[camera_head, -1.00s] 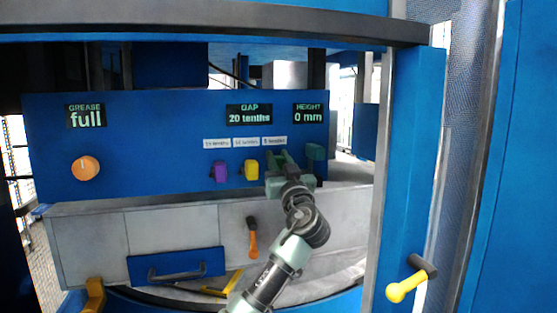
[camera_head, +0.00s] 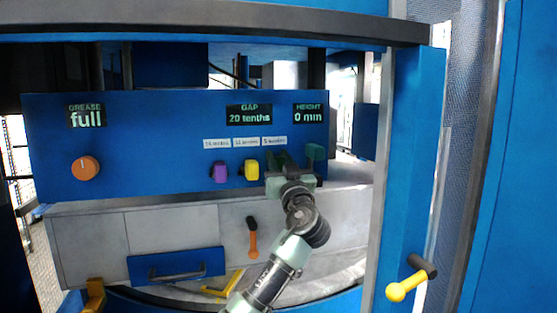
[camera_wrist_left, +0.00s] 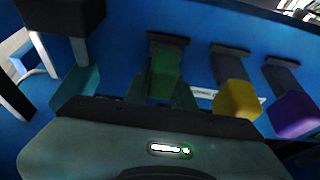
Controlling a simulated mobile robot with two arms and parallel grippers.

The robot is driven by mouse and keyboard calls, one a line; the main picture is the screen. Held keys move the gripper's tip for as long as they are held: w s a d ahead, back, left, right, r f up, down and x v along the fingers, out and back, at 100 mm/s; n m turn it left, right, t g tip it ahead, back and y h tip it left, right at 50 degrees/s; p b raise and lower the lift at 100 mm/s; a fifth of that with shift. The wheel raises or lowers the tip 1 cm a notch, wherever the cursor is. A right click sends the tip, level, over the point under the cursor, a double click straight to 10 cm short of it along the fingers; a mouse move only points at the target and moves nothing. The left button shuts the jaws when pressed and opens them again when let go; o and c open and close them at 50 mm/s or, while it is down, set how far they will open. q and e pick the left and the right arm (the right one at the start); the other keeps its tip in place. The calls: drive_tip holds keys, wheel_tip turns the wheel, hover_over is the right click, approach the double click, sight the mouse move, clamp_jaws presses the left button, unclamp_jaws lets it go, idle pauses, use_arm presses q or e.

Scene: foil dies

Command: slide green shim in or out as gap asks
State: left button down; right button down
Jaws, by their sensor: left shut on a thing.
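The green shim (camera_wrist_left: 164,68) sticks out of the blue panel (camera_head: 140,165) in the left wrist view. My left gripper (camera_wrist_left: 160,92) is shut on it, with a finger on each side. In the head view my left gripper (camera_head: 282,163) reaches the panel and hides most of the green shim. The yellow shim (camera_head: 251,170) and the purple shim (camera_head: 220,172) stick out to its left. The gap display (camera_head: 249,115) reads 20 tenths. My right gripper is not in view.
A teal block (camera_head: 314,152) sits close to the right of my left gripper. Small white labels (camera_head: 245,142) above the shims are blurred. Other displays read grease full (camera_head: 86,116) and height 0 mm (camera_head: 308,114). An orange knob (camera_head: 85,168) is at left.

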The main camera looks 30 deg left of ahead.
use_arm(q)
drive_tip(key=shift+r+b+v, duration=0.2)
drive_tip(key=shift+b+v, duration=1)
drive_tip(key=shift+b, duration=0.05)
drive_tip(key=shift+s+d+r, duration=0.15)
drive_tip(key=shift+s+d, duration=0.2)
drive_tip(key=shift+d, duration=0.15)
drive_tip(key=shift+w+a, duration=0.1)
drive_tip(key=c, duration=1.2)
unclamp_jaws()
drive_tip(key=shift+o, duration=0.2)
drive_tip(key=shift+s+r, duration=0.15)
drive_tip(key=shift+s, duration=0.1)
drive_tip(key=shift+s+d+f+b, duration=0.15)
drive_tip(key=shift+d+f+b, duration=0.2)
drive_tip(key=shift+b, duration=0.1)
drive_tip(key=b, duration=0.4)
approach(281, 159)
drive_tip(key=shift+a+r, duration=0.1)
drive_tip(key=shift+r, duration=0.15)
